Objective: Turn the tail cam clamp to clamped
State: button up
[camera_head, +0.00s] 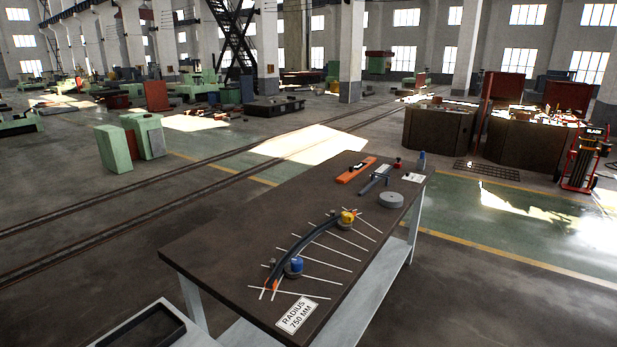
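A curved dark section (303,240) lies on the brown workbench top (225,243), across several thin white lines. A blue round piece (296,264) sits beside its near end, and a yellow round piece (347,216) sits at its far end. Both look like clamps on the section. No readable mark shows which is the tail cam clamp, and they are too small to tell whether either is clamped. A small orange part (275,284) is at the section's near tip. My gripper is not in view.
A sign reading "RADIUS 750 MM" (297,315) lies at the bench's near edge. Behind the section are an orange tool (356,170), a grey-blue bar tool (375,184), a grey disc (391,200) and a blue bottle (422,160).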

aim_at(346, 222)
jog(key=i+j+z, duration=0.25)
jog(key=z, duration=0.2)
jog(key=i+l, duration=0.2)
jog(key=i, duration=0.25)
jog(key=i+l+z, duration=0.1)
jog(key=i, duration=0.4)
jog(key=i+l, duration=0.3)
jog(key=i, duration=0.2)
jog(key=i+l+z, duration=0.1)
jog(key=i, duration=0.35)
jog(key=i+l+u, duration=0.15)
jog(key=i+u, duration=0.3)
jog(key=i+l+u, duration=0.1)
jog(key=i+u, duration=0.15)
jog(key=u, duration=0.15)
jog(key=i+l+u, duration=0.15)
jog(key=u, duration=0.25)
jog(key=i+l+u, duration=0.2)
jog(key=u, duration=0.2)
jog(key=i+l+u, duration=0.2)
jog(key=l, duration=0.15)
jog(key=l+u, duration=0.15)
jog(key=l, duration=0.15)
jog(key=l+u, duration=0.2)
jog(key=l, duration=0.7)
